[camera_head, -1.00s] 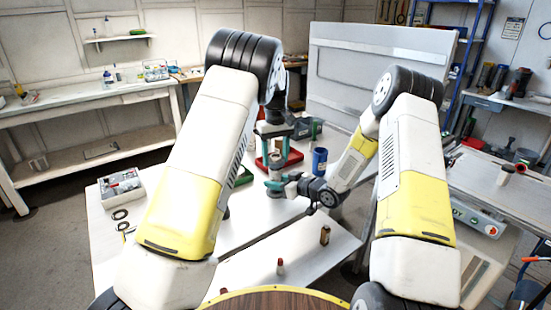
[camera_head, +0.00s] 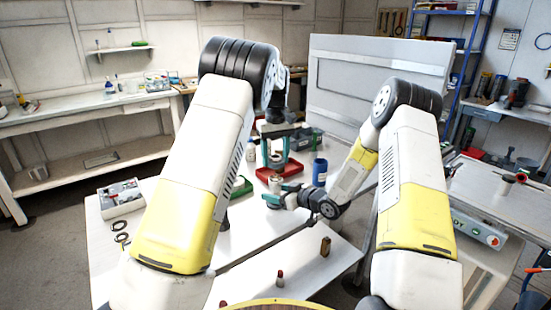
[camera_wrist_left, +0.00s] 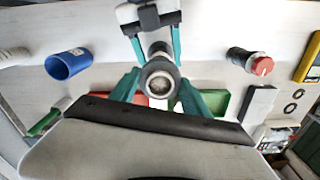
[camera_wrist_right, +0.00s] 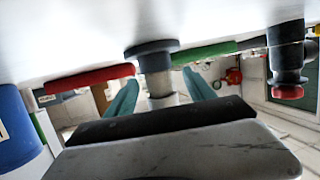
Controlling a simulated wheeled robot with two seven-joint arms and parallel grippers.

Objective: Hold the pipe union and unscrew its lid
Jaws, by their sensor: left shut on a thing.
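The pipe union (camera_head: 275,183) stands upright on the white table, a grey body with a dark flange at its foot; it also shows upside down in the right wrist view (camera_wrist_right: 156,80). My left gripper (camera_head: 276,158) points down above it, its teal fingers shut on the round lid (camera_wrist_left: 160,84). The lid appears lifted clear of the body, though the exact gap is hard to see. My right gripper (camera_head: 280,194) reaches in low from the right. In the right wrist view its fingers (camera_wrist_right: 160,95) stand either side of the body, apart from it.
A red tray (camera_head: 262,174) lies behind the union, with a blue cup (camera_head: 320,172) to its right. A brown block (camera_head: 325,246) and a small red-topped item (camera_head: 280,277) stand nearer.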

